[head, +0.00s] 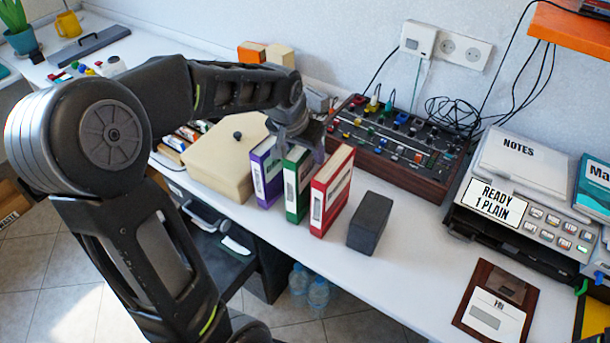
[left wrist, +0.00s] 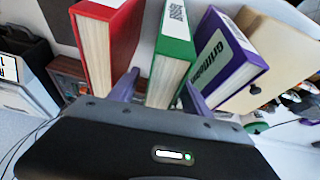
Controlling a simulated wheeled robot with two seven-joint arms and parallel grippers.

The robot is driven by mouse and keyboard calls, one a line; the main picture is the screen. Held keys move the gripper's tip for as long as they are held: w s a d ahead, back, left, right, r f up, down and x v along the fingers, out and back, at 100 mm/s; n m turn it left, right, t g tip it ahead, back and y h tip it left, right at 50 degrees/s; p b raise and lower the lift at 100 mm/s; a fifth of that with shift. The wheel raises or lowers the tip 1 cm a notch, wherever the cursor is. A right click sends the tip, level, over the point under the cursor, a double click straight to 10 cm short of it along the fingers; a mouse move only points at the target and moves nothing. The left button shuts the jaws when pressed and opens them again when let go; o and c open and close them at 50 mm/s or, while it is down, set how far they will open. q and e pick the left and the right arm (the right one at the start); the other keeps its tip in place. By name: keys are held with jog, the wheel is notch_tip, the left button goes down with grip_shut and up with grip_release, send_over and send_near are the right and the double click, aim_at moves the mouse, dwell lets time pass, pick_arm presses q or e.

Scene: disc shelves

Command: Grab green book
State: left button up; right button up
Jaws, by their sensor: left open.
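The green book (head: 296,184) stands upright on the white table between a purple book (head: 265,173) and a red book (head: 331,190). My left gripper (head: 303,148) is over the top of the green book, with its fingers open. In the left wrist view, the green book (left wrist: 172,55) lies between the two purple-grey fingers (left wrist: 162,94). One finger is on the red book's side and the other is on the purple book's side. I cannot tell whether either finger touches a book. My right gripper is not in view.
A cream box (head: 222,165) stands left of the books, and a dark grey block (head: 370,222) stands to their right. A mixer with a wooden case (head: 400,160) sits close behind. The table front right of the block is clear up to a framed disc (head: 497,306).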

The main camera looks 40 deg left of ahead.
pick_arm(q)
jog(key=shift+f, duration=0.25)
dwell(0.5)
jog(key=shift+c, duration=0.4)
grip_shut()
dwell(0.4)
dwell(0.6)
jog(key=shift+r, duration=0.1)
